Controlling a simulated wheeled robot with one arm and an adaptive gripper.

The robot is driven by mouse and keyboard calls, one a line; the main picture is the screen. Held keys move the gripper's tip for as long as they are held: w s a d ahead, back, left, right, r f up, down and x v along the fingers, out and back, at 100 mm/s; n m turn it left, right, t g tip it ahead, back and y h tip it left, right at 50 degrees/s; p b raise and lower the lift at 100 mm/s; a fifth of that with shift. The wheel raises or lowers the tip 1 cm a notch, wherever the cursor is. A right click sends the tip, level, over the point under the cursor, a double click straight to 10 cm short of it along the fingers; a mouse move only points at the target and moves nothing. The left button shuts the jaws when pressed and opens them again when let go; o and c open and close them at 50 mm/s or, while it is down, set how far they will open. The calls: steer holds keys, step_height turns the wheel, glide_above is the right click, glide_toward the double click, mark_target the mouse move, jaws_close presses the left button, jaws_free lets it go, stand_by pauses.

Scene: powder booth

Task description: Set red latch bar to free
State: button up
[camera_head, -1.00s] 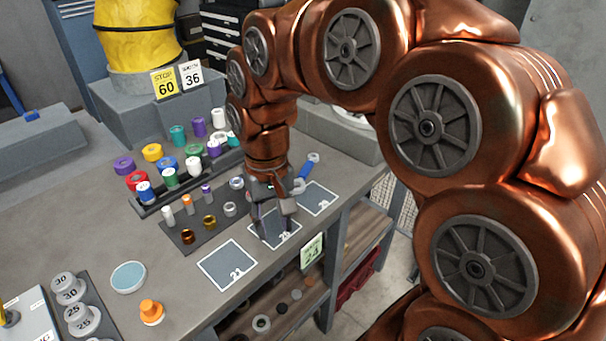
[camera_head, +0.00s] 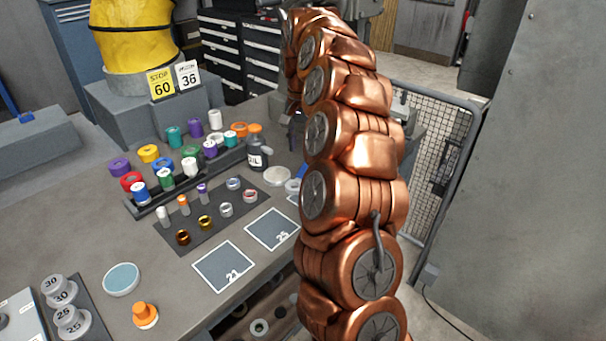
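I cannot make out a red latch bar in this view; my copper arm covers much of the middle. My gripper (camera_head: 296,132) shows only as a small dark part at the left edge of my arm, above the back right of the bench. Its fingers are mostly hidden, and I cannot tell whether they are open or shut or hold anything.
The grey bench (camera_head: 80,225) carries coloured rolls, a dark bottle (camera_head: 258,155), small rings on a dark mat (camera_head: 195,243), and marked squares (camera_head: 223,267).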

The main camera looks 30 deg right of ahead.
mark_target(303, 170)
steer(key=shift+w+d+f, duration=0.1)
steer(key=shift+d+f, duration=0.15)
steer(key=shift+d, duration=0.2)
steer(key=shift+a+f+p, duration=0.15)
steer(key=shift+f+p, duration=0.95)
steer(key=shift+f, duration=2.7)
steer(key=shift+c, duration=0.3)
jaws_close()
